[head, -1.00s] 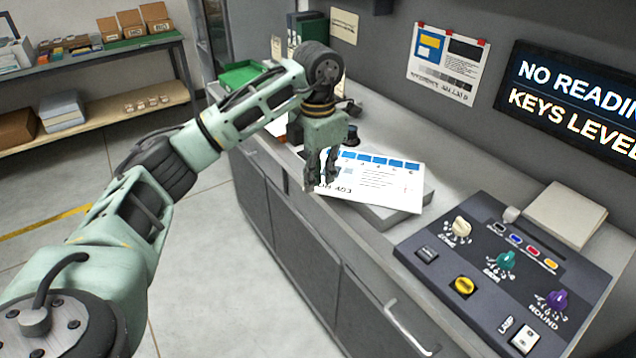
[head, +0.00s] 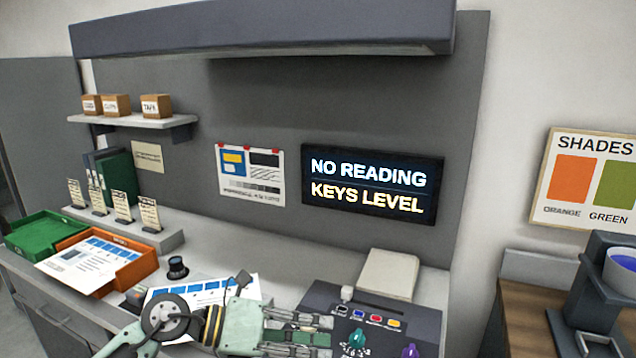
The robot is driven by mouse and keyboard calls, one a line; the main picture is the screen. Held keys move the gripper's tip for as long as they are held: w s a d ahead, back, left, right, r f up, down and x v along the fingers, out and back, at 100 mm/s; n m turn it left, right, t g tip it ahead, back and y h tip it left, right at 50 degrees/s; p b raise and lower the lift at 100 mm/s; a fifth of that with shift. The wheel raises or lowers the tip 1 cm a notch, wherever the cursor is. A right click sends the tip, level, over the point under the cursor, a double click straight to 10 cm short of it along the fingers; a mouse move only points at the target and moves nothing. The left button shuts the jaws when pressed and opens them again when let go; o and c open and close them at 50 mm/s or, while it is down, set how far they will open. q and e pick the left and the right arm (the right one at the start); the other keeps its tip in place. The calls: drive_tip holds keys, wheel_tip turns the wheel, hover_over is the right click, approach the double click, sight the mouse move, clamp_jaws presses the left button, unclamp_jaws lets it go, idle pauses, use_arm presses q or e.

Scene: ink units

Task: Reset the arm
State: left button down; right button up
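My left arm enters at the bottom of the head view, its lower part cut off by the frame edge. My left gripper (head: 325,338) points to the right, in front of the left part of the dark control panel (head: 425,322). My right arm and gripper are not in view.
A printed sheet (head: 205,290) lies behind my arm, near a dark knob (head: 177,268). A green tray (head: 40,235) and an orange tray (head: 135,265) stand left. A lit display (head: 372,185) hangs behind.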

use_arm(q)
wheel_tip(320, 180, up, 10)
drive_tip(key=w+f+n+t+h, duration=0.1)
drive_tip(key=n+t+h, duration=0.3)
drive_tip(key=n+t, duration=0.65)
drive_tip(key=w+a+f+n+t+y, duration=0.1)
drive_tip(key=w+a+n+t+y, duration=0.2)
drive_tip(key=a+n+t+y, duration=0.7)
drive_tip(key=s+a+f+n+g+y, duration=0.2)
drive_tip(key=a+f+n+g+y, duration=0.15)
drive_tip(key=f+n, duration=0.35)
drive_tip(key=s+a+f+n+g+y, duration=0.1)
drive_tip(key=a+f+n+g+y, duration=0.2)
drive_tip(key=a+f+n+y, duration=0.35)
drive_tip(key=s+a+f+n+g, duration=0.1)
drive_tip(key=s+f+n+g, duration=0.4)
drive_tip(key=s+f, duration=0.75)
drive_tip(key=s+f+g+h, duration=0.2)
drive_tip(key=s+f+g, duration=0.55)
drive_tip(key=s, duration=0.65)
wheel_tip(320, 180, down, 29)
drive_tip(key=s+g, duration=0.2)
drive_tip(key=s, duration=0.1)
drive_tip(key=s+a+f, duration=0.2)
drive_tip(key=s+f, duration=1.2)
drive_tip(key=s, duration=0.1)
drive_tip(key=shift+s+g, duration=0.3)
drive_tip(key=shift+g, duration=0.05)
